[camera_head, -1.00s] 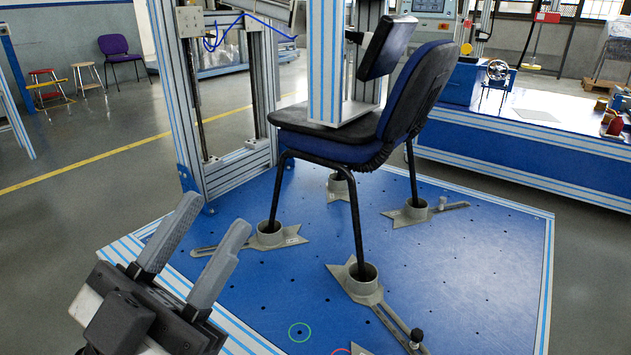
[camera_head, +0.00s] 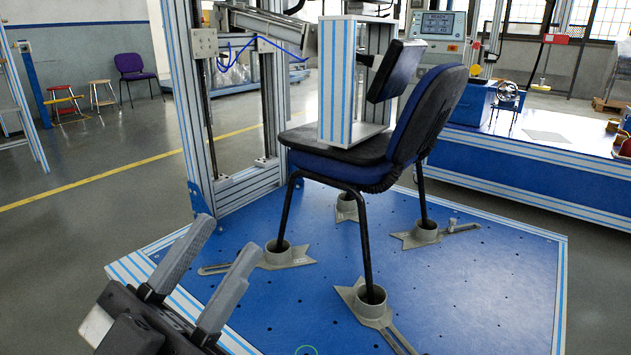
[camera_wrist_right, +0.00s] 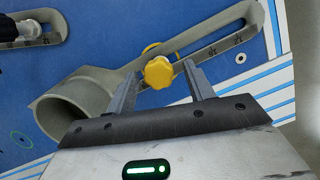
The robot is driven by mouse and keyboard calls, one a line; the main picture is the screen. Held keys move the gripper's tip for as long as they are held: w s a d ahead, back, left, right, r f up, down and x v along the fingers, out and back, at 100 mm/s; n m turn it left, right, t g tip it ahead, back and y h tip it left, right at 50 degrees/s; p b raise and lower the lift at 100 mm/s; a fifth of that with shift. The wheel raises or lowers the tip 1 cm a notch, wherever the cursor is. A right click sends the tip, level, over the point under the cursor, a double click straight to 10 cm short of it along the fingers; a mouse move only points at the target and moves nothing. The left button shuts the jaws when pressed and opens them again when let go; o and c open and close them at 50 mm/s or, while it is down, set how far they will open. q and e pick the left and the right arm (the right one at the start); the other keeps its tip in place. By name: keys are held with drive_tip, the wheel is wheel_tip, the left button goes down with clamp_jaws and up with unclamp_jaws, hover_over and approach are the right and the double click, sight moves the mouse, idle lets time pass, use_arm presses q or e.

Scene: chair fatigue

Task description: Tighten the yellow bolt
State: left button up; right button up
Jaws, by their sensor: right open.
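The yellow bolt (camera_wrist_right: 158,72) has a lobed knob and shows in the right wrist view, at the slotted arm of a grey foot clamp (camera_wrist_right: 100,84). My right gripper (camera_wrist_right: 158,72) is open, with one finger on each side of the yellow knob. I cannot tell whether the fingers touch it. My left gripper (camera_head: 228,238) is open and empty at the lower left of the head view, beside the blue platform (camera_head: 470,290). The yellow bolt and my right gripper are not in the head view.
A blue and black chair (camera_head: 345,165) stands on the platform with its legs in grey cup clamps (camera_head: 372,303). A striped metal frame (camera_head: 205,130) rises behind it. A black knob (camera_wrist_right: 8,28) sits on another clamp in the right wrist view.

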drive_tip(key=shift+n, duration=1)
drive_tip(key=n, duration=0.1)
drive_tip(key=n+b, duration=0.1)
drive_tip(key=shift+d+f+n+t+y, duration=0.1)
drive_tip(key=shift+d+n+t+y, duration=0.1)
drive_tip(key=shift+n+t+y, duration=0.15)
drive_tip(key=shift+n+y, duration=0.25)
drive_tip(key=shift+n, duration=0.4)
drive_tip(key=n+b, duration=0.2)
drive_tip(key=shift+d+n+t+y, duration=0.1)
drive_tip(key=shift+n+t+y, duration=0.15)
drive_tip(key=shift+n+y, duration=0.05)
drive_tip(key=shift+n+b, duration=0.4)
drive_tip(key=shift+n, duration=0.2)
